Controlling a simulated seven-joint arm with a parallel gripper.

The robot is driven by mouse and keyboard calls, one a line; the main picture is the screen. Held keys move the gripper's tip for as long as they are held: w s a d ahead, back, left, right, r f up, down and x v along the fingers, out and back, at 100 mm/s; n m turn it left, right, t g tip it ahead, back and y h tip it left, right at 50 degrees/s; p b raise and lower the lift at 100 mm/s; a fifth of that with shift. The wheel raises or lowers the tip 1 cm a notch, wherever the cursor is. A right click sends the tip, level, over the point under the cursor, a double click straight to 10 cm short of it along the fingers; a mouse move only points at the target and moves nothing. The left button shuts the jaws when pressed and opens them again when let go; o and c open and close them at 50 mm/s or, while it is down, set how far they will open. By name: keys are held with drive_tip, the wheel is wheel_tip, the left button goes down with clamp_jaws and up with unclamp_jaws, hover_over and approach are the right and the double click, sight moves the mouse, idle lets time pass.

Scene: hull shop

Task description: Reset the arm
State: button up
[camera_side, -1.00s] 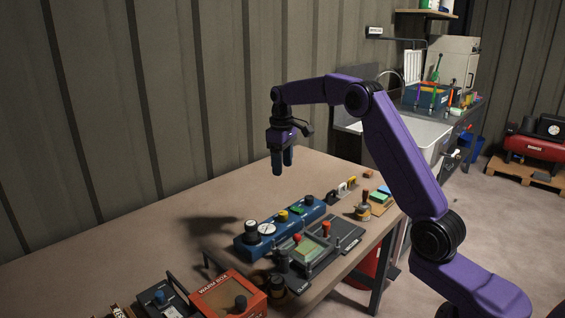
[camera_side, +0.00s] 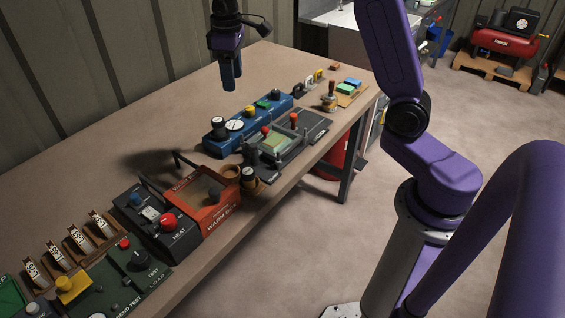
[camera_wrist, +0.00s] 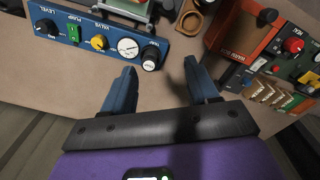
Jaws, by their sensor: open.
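My gripper (camera_side: 231,78) hangs above the back part of the workbench (camera_side: 190,100), pointing down. In the wrist view my gripper (camera_wrist: 160,88) has its two blue fingers spread wide apart, with nothing between them but bare bench top below. The fingers touch nothing. A blue panel (camera_side: 268,108) with knobs, a gauge and a green switch lies on the bench, to the right of and below the gripper in the side view. It also shows at the upper left of the wrist view (camera_wrist: 70,40).
An orange warm box (camera_side: 208,203), a black heat unit (camera_side: 160,222) and a green test panel (camera_side: 115,275) line the front left. A dark clamp fixture (camera_side: 285,145) and a stamp (camera_side: 329,98) stand at the right. The bench behind the panels is clear.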

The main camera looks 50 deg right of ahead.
drive_tip(key=s+a+n, duration=0.2)
drive_tip(key=s+a, duration=0.2)
drive_tip(key=s, duration=0.5)
drive_tip(key=s+a+n, duration=0.1)
drive_tip(key=s+a, duration=0.2)
drive_tip(key=s, duration=0.6)
drive_tip(key=s+d+f+n, duration=0.1)
drive_tip(key=s+d+f, duration=0.1)
drive_tip(key=s, duration=0.6)
drive_tip(key=s+d+f+n, duration=0.2)
drive_tip(key=s, duration=0.7)
drive_tip(key=shift+f+n, duration=0.15)
drive_tip(key=shift+n, duration=0.15)
